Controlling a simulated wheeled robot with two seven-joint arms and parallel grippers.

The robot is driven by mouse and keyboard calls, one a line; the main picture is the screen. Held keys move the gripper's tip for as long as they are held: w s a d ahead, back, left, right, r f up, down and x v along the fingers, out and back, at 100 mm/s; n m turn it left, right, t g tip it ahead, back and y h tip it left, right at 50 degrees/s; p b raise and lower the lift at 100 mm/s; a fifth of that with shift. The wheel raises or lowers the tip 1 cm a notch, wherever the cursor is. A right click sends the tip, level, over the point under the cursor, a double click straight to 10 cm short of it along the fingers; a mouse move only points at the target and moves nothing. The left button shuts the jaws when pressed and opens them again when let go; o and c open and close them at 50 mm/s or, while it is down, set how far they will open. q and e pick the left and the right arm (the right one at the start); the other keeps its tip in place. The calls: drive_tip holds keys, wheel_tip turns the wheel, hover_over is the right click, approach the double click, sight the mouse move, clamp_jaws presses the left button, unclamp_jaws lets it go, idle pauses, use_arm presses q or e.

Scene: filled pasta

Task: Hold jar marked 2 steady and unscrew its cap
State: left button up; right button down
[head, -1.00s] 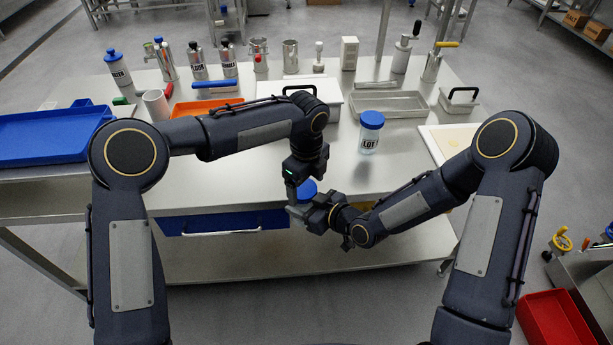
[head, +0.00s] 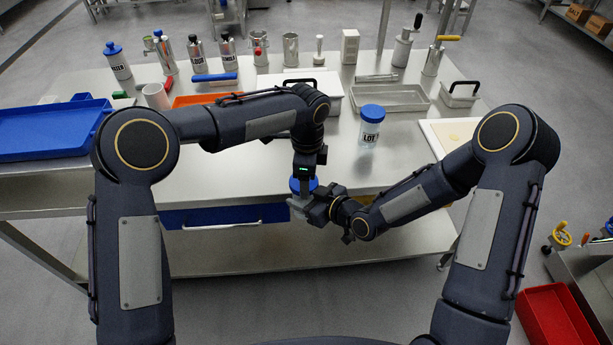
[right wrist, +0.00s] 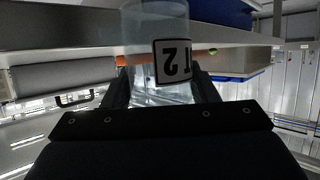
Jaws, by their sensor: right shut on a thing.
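The jar marked 2 (right wrist: 157,28) is clear with a white label, which reads upside down in the right wrist view. My right gripper (right wrist: 160,88) is shut around it. In the head view the jar (head: 297,204) is mostly hidden by my right gripper (head: 308,207), at the table's front edge. A blue cap (head: 297,187) shows directly above the jar. My left gripper (head: 304,178) points down over the cap. Its fingertips are too small and covered to show whether they grip it.
Another blue-capped jar labelled LOT (head: 370,128) stands on the table to the right. A blue tray (head: 50,130) lies at left and a metal tray (head: 392,97) behind the LOT jar. Bottles and tools line the back. A blue drawer (head: 225,216) hangs below the front edge.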

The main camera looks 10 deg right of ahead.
use_arm(q)
drive_tip(key=shift+w+d+r, duration=0.1)
drive_tip(key=shift+w, duration=0.15)
drive_tip(key=o, duration=1.1)
drive_tip(key=shift+s, duration=0.1)
wheel_tip(320, 180, up, 4)
drive_tip(key=shift+r, duration=0.1)
drive_tip(key=shift+c, duration=0.3)
drive_tip(key=m, duration=0.1)
drive_tip(key=r+m, duration=0.1)
drive_tip(key=shift+s+a+r+m, duration=0.2)
drive_tip(key=shift+m, duration=0.2)
drive_tip(key=m, duration=0.1)
drive_tip(key=r+m, duration=0.1)
drive_tip(key=m, duration=0.1)
drive_tip(key=shift+a+r+m, duration=0.3)
drive_tip(key=shift+a, duration=0.1)
wheel_tip(320, 180, down, 8)
drive_tip(key=shift+r, duration=0.2)
